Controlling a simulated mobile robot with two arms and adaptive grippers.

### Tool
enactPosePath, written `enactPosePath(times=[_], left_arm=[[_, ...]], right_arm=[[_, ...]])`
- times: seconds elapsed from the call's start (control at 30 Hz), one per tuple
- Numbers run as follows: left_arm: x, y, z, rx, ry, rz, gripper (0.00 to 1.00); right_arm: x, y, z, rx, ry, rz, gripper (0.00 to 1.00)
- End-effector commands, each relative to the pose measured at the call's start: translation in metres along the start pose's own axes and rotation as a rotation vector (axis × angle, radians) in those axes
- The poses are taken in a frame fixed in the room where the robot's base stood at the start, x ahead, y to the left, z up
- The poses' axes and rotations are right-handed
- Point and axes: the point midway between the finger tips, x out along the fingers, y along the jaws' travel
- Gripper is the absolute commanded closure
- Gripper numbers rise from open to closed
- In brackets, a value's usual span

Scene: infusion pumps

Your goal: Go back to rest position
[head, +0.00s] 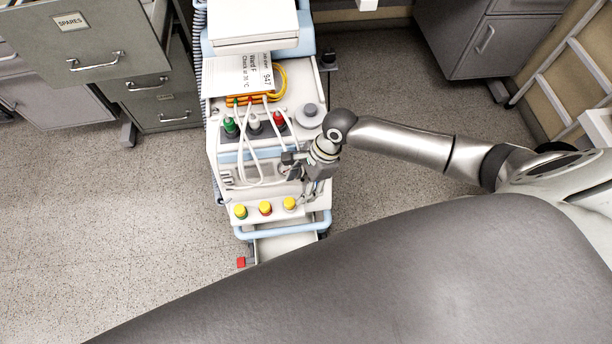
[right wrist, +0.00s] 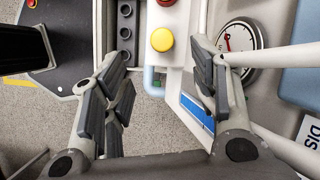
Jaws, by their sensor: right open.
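My right gripper (head: 298,170) is over the front of the medical cart, at the right end of its panel. In the right wrist view my right gripper (right wrist: 165,78) has its two fingers wide apart with nothing between them. A yellow knob (right wrist: 162,40) shows beyond the fingertips. A round gauge (right wrist: 238,40) with a red needle is beside the right finger, partly covered by it and a white hose. My left gripper is not in view.
The cart (head: 228,157) carries yellow knobs (head: 265,208), white hoses (head: 243,158) and a printed card (head: 237,76). A grey cabinet (head: 110,45) labelled SPARES is at upper left. Another cabinet (head: 480,45) and a ladder-like frame (head: 566,60) are at upper right. Speckled floor lies clear at left.

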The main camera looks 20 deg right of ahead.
Motion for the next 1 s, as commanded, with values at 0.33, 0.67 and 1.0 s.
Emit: enactPosePath(times=[0.33,0.67,1.0], left_arm=[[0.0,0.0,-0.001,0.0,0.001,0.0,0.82],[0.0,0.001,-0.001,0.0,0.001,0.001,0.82],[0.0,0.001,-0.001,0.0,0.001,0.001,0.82]], right_arm=[[-0.03,0.001,0.0,0.0,0.0,0.001,0.46],[-0.022,0.014,0.02,-0.186,-0.015,-0.011,0.46],[-0.024,0.052,0.07,-0.93,0.032,-0.149,0.46]])
